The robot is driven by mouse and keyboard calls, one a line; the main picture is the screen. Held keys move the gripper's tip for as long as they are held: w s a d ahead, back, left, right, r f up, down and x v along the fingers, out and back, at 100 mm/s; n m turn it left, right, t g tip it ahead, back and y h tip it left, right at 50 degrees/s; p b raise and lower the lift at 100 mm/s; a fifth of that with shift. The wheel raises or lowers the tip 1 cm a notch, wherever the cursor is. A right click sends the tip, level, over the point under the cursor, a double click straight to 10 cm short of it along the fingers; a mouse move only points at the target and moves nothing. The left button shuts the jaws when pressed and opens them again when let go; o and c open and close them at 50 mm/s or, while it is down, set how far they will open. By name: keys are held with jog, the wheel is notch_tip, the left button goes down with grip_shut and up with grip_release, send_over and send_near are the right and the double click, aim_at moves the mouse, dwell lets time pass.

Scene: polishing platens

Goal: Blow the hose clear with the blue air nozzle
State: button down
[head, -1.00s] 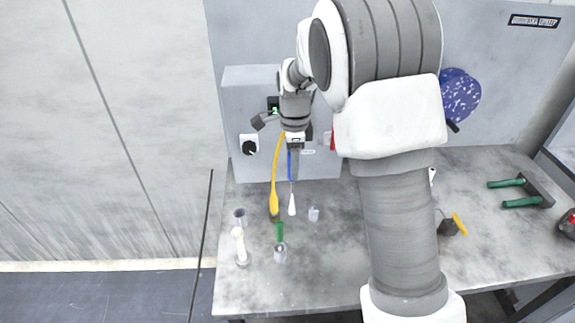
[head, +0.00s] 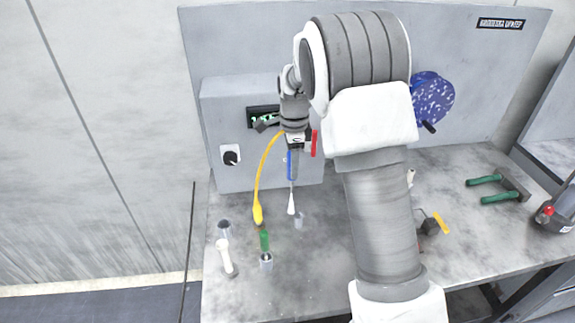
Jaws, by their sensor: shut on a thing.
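My gripper (head: 293,170) points down in front of the grey wall box, above the bench. It is shut on the blue air nozzle (head: 290,165), whose body shows just under my wrist. A thin stem runs down from it to a white cone-shaped tip (head: 291,206), close over the bench as seen here; the exact gap cannot be told. The yellow hose (head: 262,176) curves down from the box to a thicker end (head: 257,214), left of the nozzle and apart from it. My wrist covers the hose's upper end.
A green cylinder (head: 264,240), small metal cups (head: 266,262) and a white bottle-like piece (head: 227,258) stand at the bench's front left. A red handle (head: 314,143) is beside my wrist. Green-handled pliers-like tool (head: 487,181) lies right. The bench (head: 325,265) is clear at front centre.

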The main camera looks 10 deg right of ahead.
jog(key=shift+w+d+f+b, duration=0.25)
jog(key=shift+d+f+b, duration=0.2)
jog(key=shift+f+b, duration=1.85)
jog(key=shift+w+d+f+b, duration=0.35)
jog(key=shift+f+b, duration=0.8)
jog(key=shift+f, duration=2.1)
jog(key=shift+w+d+f+b, duration=0.2)
jog(key=shift+d+f+b, duration=0.3)
jog(key=shift+f+b, duration=1.8)
jog(key=shift+f+p, duration=0.5)
jog(key=shift+p, duration=0.05)
jog(key=shift+c, duration=1.4)
grip_release()
